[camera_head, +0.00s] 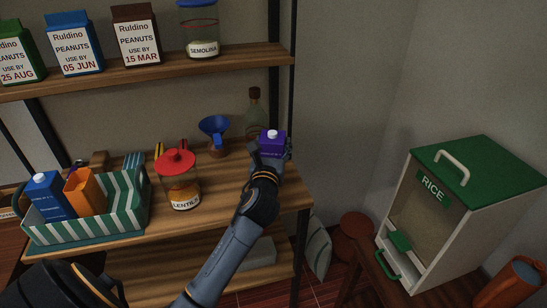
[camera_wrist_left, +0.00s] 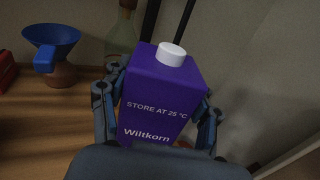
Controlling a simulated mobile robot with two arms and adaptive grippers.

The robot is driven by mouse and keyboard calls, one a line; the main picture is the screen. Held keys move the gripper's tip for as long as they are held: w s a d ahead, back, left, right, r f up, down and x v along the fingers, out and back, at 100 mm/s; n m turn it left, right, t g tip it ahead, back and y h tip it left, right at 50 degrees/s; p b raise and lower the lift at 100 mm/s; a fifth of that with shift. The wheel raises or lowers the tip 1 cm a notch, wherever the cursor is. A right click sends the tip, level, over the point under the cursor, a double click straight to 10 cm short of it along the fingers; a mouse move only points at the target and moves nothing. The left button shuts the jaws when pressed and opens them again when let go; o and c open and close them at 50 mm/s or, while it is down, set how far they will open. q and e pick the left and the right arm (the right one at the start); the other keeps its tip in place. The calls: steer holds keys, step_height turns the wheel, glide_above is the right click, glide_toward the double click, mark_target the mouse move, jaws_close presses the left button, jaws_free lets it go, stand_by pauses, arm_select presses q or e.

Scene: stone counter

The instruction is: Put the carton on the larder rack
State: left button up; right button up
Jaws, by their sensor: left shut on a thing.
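A purple carton (camera_head: 272,142) with a white cap is in my left gripper (camera_head: 270,155), at the right end of the rack's middle shelf. In the left wrist view the carton (camera_wrist_left: 165,95) is upright, reads "STORE AT 25 °C" and "Wiltkorn", and has a finger of my left gripper (camera_wrist_left: 160,112) on each side. The larder rack (camera_head: 240,185) has wooden shelves on dark posts. The carton's base is hidden, so I cannot tell whether it touches the shelf. My right gripper is not in view.
A blue funnel (camera_head: 214,128), a green bottle (camera_head: 254,110) and a lentil jar (camera_head: 180,182) stand near the carton. A striped basket (camera_head: 100,222) holds cartons at left. Peanut cartons (camera_head: 75,42) and a semolina jar (camera_head: 201,30) are above. A rice bin (camera_head: 455,205) stands right.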

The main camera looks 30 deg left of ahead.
arm_select(q)
steer(key=shift+w+a+f, duration=0.15)
steer(key=shift+w+f, duration=0.25)
steer(key=shift+f, duration=0.05)
steer(key=shift+f+b, duration=0.3)
steer(key=shift+f, duration=1.25)
steer(key=o, duration=1.7)
steer(key=shift+f, duration=0.2)
steer(key=shift+s+r, duration=0.1)
